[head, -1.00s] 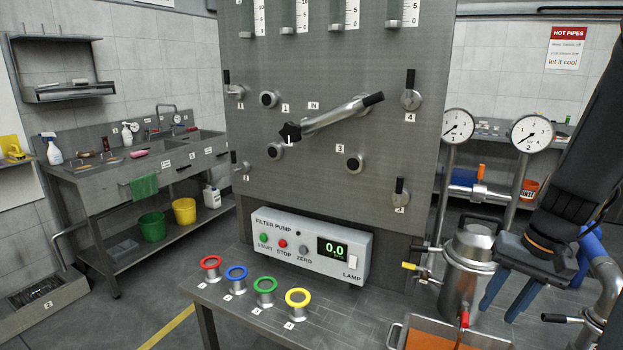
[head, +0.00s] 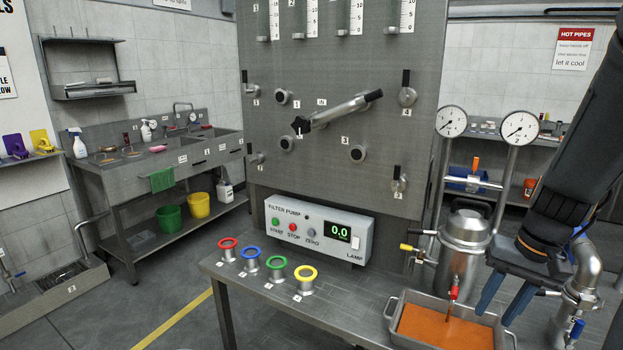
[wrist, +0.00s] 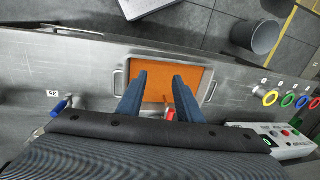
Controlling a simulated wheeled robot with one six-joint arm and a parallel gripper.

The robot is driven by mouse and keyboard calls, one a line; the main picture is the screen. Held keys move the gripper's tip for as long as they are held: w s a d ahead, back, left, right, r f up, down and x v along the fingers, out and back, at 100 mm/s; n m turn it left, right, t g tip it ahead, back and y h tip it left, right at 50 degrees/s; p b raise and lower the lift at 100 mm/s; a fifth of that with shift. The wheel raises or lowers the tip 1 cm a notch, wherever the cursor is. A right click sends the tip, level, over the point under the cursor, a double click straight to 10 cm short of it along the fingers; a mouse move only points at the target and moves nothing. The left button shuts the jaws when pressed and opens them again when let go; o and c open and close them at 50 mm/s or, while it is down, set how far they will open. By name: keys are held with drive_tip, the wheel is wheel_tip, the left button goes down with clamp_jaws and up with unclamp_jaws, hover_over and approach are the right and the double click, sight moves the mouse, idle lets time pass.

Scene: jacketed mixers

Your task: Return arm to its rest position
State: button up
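My gripper (head: 505,301) hangs at the right of the head view, its two blue fingers pointing down. In the wrist view the gripper (wrist: 159,78) has its fingers apart with nothing held between them. Below the fingers is a metal tray (head: 391,311) with orange contents; its rim also shows in the wrist view (wrist: 126,77). A steel jacketed vessel (head: 463,248) stands behind the tray, with a red-handled valve (head: 454,292) over the tray. The gripper is above and to the right of this valve and appears apart from it.
A filter pump box (head: 318,230) reads 0.0. Several coloured rings (head: 277,263) stand on the bench before it. A tall panel (head: 330,180) with valves rises behind. Two gauges (head: 520,128) and a bent pipe (head: 585,275) are at the right, the pipe close to my arm.

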drive_tip(key=s+a+f+n+h+b, duration=0.1)
drive_tip(key=a+n, duration=0.5)
drive_tip(key=a, duration=1.4)
drive_tip(key=shift+s+f+h, duration=0.3)
drive_tip(key=shift+s+f, duration=0.25)
drive_tip(key=shift+s, duration=0.15)
